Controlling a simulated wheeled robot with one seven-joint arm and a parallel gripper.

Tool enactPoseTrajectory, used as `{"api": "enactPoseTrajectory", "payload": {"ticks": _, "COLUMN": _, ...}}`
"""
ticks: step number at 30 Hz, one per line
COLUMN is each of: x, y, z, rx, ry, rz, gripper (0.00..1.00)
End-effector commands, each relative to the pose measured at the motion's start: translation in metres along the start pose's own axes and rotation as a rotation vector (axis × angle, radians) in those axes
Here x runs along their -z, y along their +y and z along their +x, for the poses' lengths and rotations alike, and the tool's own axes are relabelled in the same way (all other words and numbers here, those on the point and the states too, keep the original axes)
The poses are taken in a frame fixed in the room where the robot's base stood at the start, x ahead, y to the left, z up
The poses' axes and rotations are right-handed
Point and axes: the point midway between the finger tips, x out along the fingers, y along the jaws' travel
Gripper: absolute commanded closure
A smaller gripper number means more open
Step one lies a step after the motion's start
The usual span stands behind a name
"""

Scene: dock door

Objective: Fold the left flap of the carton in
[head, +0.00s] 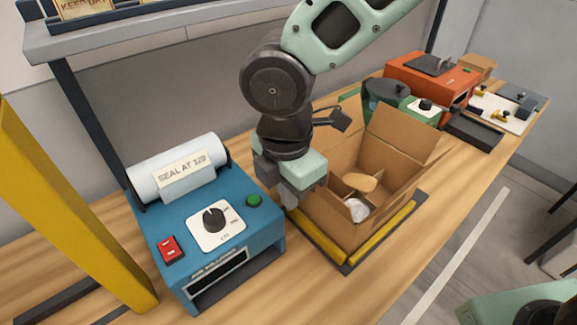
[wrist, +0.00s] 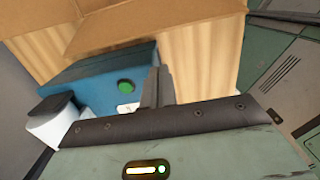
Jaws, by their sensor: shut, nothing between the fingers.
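The open carton (head: 345,223) stands on the bench right of centre in the head view. A tall flap (head: 405,137) stands up along its far right side. The left flap is hard to make out there, partly behind my gripper and arm. My gripper (head: 288,199) points down just left of the carton, between it and the blue sealing machine. Its fingers are shut and empty. In the wrist view the shut fingers (wrist: 158,88) show in front of the blue machine, with cardboard (wrist: 160,22) across the top. I cannot tell whether they touch the carton.
The blue machine (head: 262,232) with a white roll (head: 165,172) is close to my gripper's left. The carton sits on a dark base with yellow rails (head: 385,232). Behind are a green device (head: 424,109) and an orange machine (head: 405,72). A yellow post (head: 70,205) stands at left.

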Motion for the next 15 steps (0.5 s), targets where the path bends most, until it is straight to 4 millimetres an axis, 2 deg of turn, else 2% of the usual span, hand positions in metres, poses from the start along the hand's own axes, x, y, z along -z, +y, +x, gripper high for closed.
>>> {"api": "enactPoseTrajectory", "payload": {"ticks": 2, "x": -0.014, "y": 0.001, "z": -0.01, "rx": -0.001, "ry": -0.001, "rz": 0.007, "gripper": 1.0}}
{"api": "enactPoseTrajectory", "payload": {"ticks": 6, "x": -0.029, "y": 0.0, "z": -0.014, "rx": 0.0, "ry": 0.0, "rz": 0.004, "gripper": 1.0}}
{"api": "enactPoseTrajectory", "payload": {"ticks": 15, "x": -0.038, "y": -0.001, "z": -0.014, "rx": 0.0, "ry": -0.001, "rz": 0.001, "gripper": 1.0}}
